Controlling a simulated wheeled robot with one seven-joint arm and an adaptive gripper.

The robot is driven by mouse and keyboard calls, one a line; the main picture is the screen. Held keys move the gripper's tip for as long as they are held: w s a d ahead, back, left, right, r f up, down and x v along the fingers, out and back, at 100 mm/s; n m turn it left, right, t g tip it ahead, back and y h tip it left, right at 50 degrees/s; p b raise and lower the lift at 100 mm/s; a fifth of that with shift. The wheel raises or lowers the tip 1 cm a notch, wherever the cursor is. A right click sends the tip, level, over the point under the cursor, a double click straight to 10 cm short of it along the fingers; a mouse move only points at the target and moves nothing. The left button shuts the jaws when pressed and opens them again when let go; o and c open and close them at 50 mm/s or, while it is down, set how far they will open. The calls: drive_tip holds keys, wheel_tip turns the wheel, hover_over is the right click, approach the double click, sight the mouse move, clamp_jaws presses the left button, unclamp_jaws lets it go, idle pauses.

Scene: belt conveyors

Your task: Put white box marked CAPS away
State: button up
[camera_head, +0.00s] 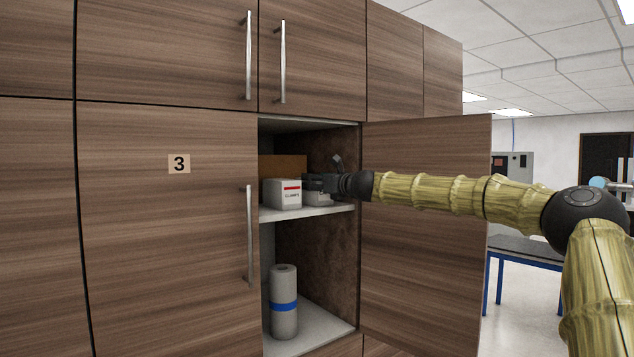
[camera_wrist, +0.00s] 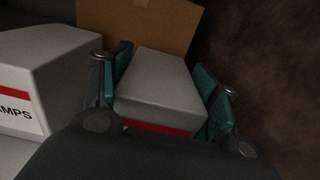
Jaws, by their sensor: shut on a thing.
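My gripper (camera_head: 318,184) reaches into the open cupboard at the height of the upper shelf (camera_head: 318,211). It is shut on a white box with a red stripe; the box shows between its teal-padded fingers in the wrist view (camera_wrist: 160,85) and partly below the gripper in the head view (camera_head: 318,199). Its lettering is hidden, so I cannot read CAPS on it. The box is at shelf level, but I cannot tell whether it rests fully on the shelf. In the wrist view my gripper (camera_wrist: 163,72) has one finger on each side of it.
A similar white box (camera_head: 283,195), its label ending in "AMPS" in the wrist view (camera_wrist: 35,75), stands to the left. A brown carton (camera_head: 283,165) is behind both. A grey roll with a blue band (camera_head: 284,320) stands below. The open door (camera_head: 425,240) is at right.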

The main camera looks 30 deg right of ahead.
drive_tip(key=shift+a, duration=0.15)
drive_tip(key=shift+a+f, duration=0.1)
drive_tip(key=o, duration=1.3)
drive_tip(key=shift+s, duration=0.1)
